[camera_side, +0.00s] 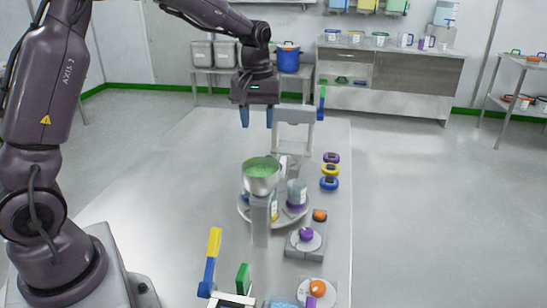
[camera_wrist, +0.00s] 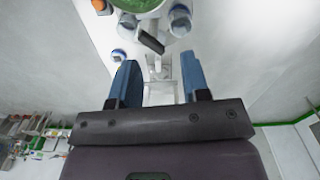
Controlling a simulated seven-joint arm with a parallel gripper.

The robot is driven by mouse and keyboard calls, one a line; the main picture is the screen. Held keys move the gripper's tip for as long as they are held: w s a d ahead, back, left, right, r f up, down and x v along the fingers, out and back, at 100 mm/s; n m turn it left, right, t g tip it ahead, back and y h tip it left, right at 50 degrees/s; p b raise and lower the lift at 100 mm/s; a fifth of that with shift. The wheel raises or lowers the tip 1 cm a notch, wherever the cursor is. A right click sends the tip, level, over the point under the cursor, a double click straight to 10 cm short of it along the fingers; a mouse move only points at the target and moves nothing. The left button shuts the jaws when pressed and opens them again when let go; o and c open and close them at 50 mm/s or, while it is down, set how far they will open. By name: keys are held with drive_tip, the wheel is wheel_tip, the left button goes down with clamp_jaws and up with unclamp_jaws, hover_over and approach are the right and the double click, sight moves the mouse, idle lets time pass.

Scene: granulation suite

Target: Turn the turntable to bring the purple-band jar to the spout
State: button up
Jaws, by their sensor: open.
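The turntable (camera_side: 243,213) is a round grey disc on the table, partly hidden behind a grey post and a steel bowl of green material (camera_side: 261,172). A clear jar (camera_side: 297,190) with a purple band low on it stands on its right side. Another jar, with blue showing, is mostly hidden at the left behind the bowl. A grey stand (camera_side: 294,118) rises behind the turntable; I cannot clearly make out the spout. My gripper (camera_side: 257,118) is open and empty, pointing down above and behind the bowl. In the wrist view its blue fingers (camera_wrist: 158,75) are apart, with nothing between them but the stand below.
Purple, yellow and blue round items (camera_side: 330,170) line the table's right edge. Two small scales (camera_side: 305,240) with coloured pieces stand nearer the front. A yellow-and-blue handle (camera_side: 212,255) and a green one stand at the front. The table's left side is clear.

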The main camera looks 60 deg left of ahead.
drive_tip(key=w+a+f+n, duration=0.1)
drive_tip(key=w+a+n, duration=0.2)
drive_tip(key=w+n, duration=0.4)
drive_tip(key=shift+n, duration=0.3)
drive_tip(key=f, duration=0.8)
drive_tip(key=s+f, duration=0.1)
drive_tip(key=f, duration=0.3)
drive_tip(key=shift+s, duration=0.1)
drive_tip(key=shift+c, duration=0.2)
clamp_jaws()
